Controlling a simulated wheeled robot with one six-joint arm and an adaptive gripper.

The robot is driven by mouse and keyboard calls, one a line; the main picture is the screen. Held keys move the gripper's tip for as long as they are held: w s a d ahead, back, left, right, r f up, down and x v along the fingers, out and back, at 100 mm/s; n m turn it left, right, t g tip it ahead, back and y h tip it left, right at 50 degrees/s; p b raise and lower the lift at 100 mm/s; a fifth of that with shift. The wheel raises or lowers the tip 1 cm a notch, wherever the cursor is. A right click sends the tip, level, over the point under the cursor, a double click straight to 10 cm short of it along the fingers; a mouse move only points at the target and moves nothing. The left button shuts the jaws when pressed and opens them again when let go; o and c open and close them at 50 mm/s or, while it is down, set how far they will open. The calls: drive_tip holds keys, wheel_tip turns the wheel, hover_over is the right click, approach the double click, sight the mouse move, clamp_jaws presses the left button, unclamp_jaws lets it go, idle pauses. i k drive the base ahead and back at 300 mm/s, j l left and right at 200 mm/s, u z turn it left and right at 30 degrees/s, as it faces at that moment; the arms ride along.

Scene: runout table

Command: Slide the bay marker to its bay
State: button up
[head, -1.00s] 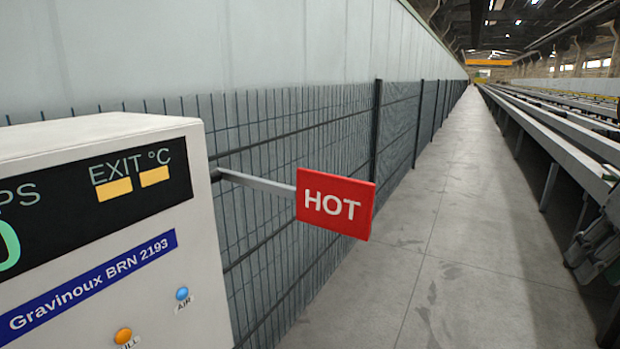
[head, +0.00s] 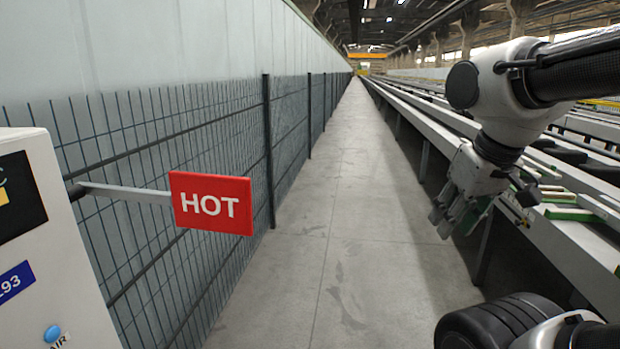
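My gripper (head: 457,212) hangs at the right of the head view, at the aisle side of the runout table (head: 558,238), with its fingers pointing down. The fingers are small and seen at an angle, so I cannot tell whether they are open or shut. No bay label can be read.
A red HOT sign (head: 211,203) sticks out on an arm from a white control cabinet (head: 75,250) at the left. A wire mesh fence (head: 160,130) runs along the left wall. The concrete aisle (head: 345,200) between fence and table is clear.

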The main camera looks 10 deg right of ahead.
sight(523, 222)
drive_tip(key=z, duration=2)
